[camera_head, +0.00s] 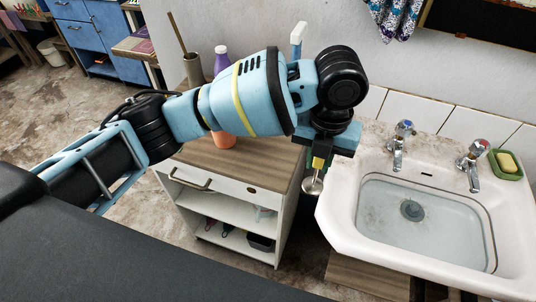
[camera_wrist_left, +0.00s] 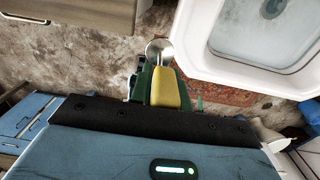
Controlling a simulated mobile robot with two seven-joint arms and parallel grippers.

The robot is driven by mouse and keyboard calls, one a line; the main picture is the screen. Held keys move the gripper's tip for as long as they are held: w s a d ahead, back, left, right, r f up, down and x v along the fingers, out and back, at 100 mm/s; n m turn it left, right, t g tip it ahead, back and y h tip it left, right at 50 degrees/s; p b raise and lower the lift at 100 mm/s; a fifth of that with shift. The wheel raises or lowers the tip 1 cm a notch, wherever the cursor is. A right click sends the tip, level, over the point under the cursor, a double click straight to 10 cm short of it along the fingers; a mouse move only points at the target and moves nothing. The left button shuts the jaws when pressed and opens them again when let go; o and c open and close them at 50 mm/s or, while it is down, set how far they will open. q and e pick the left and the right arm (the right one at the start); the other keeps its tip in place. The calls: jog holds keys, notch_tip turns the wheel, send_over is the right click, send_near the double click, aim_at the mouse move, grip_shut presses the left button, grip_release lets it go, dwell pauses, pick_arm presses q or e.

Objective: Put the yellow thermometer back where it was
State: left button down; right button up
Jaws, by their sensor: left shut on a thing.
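My left gripper (camera_head: 320,152) reaches in from the left and points down between the wooden-topped cabinet and the white sink. It is shut on the yellow thermometer (camera_head: 318,163), whose yellow part sits between the fingers. A round metal end (camera_head: 313,186) hangs below them, in the air near the sink's left rim. In the left wrist view the thermometer's yellow body (camera_wrist_left: 165,88) lies between the green fingers, with the shiny round end beyond it. My right gripper is not in view.
The sink (camera_head: 336,215) holds water and has two taps (camera_head: 401,145). A green soap dish (camera_head: 507,165) with yellow soap sits at its right.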

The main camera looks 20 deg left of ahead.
pick_arm(q)
jog(key=w+a+f, duration=0.1)
jog(key=w+a, duration=0.6)
jog(key=a, duration=0.5)
jog(key=shift+w+a+f+p, duration=0.15)
jog(key=shift+w+a+p, duration=0.15)
jog(key=shift+w, duration=0.05)
jog(key=shift+a, duration=0.1)
jog(key=f, duration=0.3)
jog(key=shift+w+a+f, duration=0.3)
jog(key=shift+a, duration=0.1)
jog(key=shift+f, duration=0.2)
jog(key=c, duration=1.3)
grip_release()
jog(key=shift+r, duration=0.1)
